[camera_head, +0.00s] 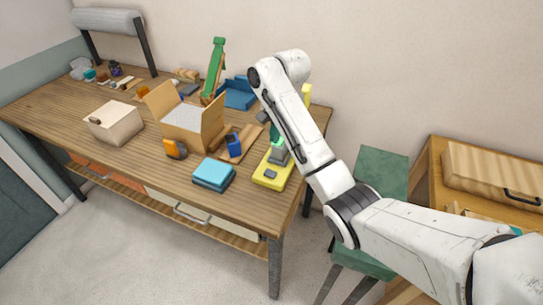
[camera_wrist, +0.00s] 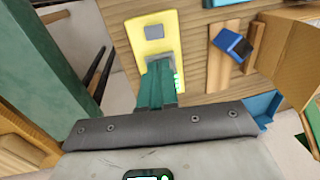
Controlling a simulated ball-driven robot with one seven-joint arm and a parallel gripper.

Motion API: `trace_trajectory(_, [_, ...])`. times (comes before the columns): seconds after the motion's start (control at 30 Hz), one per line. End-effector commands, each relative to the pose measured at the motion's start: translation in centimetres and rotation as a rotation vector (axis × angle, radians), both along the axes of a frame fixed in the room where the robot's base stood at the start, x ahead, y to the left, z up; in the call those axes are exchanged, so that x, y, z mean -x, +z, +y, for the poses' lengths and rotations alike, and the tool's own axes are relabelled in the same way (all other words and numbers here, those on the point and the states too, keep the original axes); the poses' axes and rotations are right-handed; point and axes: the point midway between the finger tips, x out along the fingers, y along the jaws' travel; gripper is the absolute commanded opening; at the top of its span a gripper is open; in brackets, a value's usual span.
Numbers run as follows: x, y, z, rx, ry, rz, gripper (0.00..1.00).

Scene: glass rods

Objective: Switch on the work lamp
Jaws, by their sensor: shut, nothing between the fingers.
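The work lamp's yellow base (camera_head: 268,182) lies near the right end of the wooden bench. A grey square switch (camera_head: 270,174) sits on it. A yellow part (camera_head: 307,93) behind my arm may be its head; the part between is hidden. My gripper (camera_head: 279,156) is shut and empty, over the base just behind the switch. In the wrist view the shut green fingers (camera_wrist: 160,66) point at the yellow base (camera_wrist: 138,44), with the grey switch (camera_wrist: 155,33) just beyond the tips. I cannot tell whether the fingertips touch the base.
A teal stack (camera_head: 213,174), a blue object (camera_head: 234,145) and an open cardboard box (camera_head: 190,125) are left of the base. A green chair (camera_head: 380,172) stands right of the bench. The bench's front edge is close to the base.

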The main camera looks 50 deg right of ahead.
Motion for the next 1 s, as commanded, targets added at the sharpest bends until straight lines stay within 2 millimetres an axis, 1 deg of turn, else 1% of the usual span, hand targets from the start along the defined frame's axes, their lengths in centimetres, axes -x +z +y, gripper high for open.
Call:
trace_trajectory(0.17, [-0.1,-0.4,0.1,0.001,0.002,0.0,0.0])
trace_trajectory(0.37, [-0.3,-2.3,0.2,0.001,0.003,0.0,0.0])
trace_trajectory(0.6, [-0.8,-5.5,0.3,0.0,0.002,0.0,0.0])
trace_trajectory(0.67, [-0.9,-6.0,0.3,-0.001,0.001,0.003,0.0])
trace_trajectory(0.8, [-1.3,-8.7,0.5,0.001,0.001,0.004,0.0])
trace_trajectory(1.0, [-1.7,-11.8,0.7,0.0,0.0,0.003,0.0])
